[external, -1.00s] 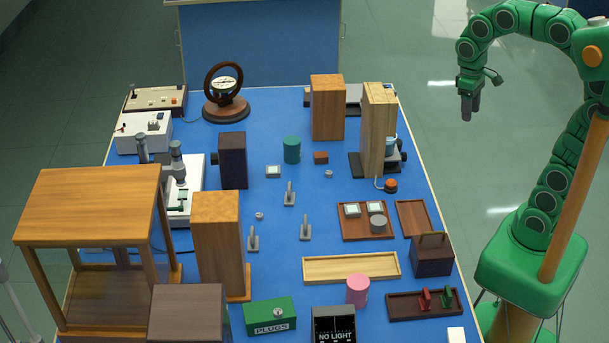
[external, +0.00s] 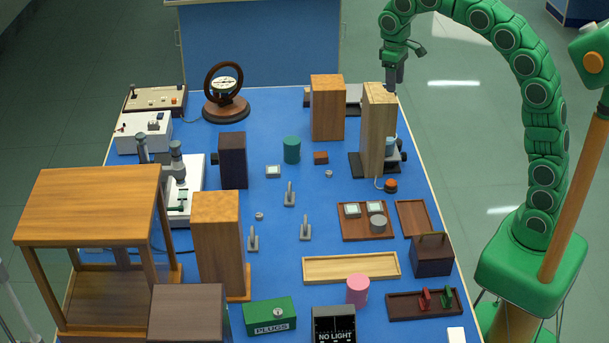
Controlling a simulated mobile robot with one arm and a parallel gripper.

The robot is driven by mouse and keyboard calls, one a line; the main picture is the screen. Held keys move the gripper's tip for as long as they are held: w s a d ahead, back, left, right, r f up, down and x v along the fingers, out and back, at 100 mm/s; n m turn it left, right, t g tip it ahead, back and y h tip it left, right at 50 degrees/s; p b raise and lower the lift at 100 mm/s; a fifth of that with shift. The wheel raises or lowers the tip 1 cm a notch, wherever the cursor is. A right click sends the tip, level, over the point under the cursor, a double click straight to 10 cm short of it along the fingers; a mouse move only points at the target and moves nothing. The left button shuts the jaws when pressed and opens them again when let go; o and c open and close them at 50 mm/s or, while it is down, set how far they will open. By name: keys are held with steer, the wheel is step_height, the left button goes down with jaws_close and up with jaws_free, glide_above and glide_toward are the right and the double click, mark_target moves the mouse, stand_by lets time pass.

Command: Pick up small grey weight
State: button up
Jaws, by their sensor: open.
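Several grey pieces could be the small grey weight. A short grey cylinder (external: 378,223) sits in the brown tray (external: 352,235), by two pale square pieces. A tiny grey piece (external: 329,174) lies on the blue bench right of centre. Another tiny grey piece (external: 259,216) lies left of centre. I cannot tell for sure which is the weight. My gripper (external: 395,84) is open and empty, pointing down. It appears near the top of the tall pale wooden block (external: 379,112), at the bench's far right, well away from the grey pieces.
Several upright grey posts, one of them (external: 305,228), stand mid-bench. A brown block (external: 328,108), a green cylinder (external: 291,150) and a pink cylinder (external: 357,290) stand around. A pale wooden tray (external: 350,268) is empty. A wooden frame table (external: 90,205) stands at left.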

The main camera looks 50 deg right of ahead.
steer(key=w+a+f+n, duration=0.1)
steer(key=w+a+f, duration=0.2)
steer(key=w, duration=0.5)
steer(key=w+a+f, duration=0.2)
steer(key=w+a, duration=0.1)
steer(key=w, duration=0.5)
glide_above(330, 172)
steer(key=shift+n+t, duration=0.4)
steer(key=f, duration=2.7)
steer(key=shift+w+a+f, duration=0.1)
steer(key=shift+w+a, duration=0.15)
steer(key=shift+w, duration=0.1)
steer(key=shift+s+d+f, duration=0.15)
steer(key=shift+s+f, duration=0.05)
steer(key=shift+f, duration=1.4)
steer(key=shift+s+d+f, duration=0.1)
steer(key=shift+s+f, duration=0.05)
steer(key=shift+f, duration=1.4)
steer(key=shift+c, duration=0.2)
jaws_close()
steer(key=shift+r, duration=0.1)
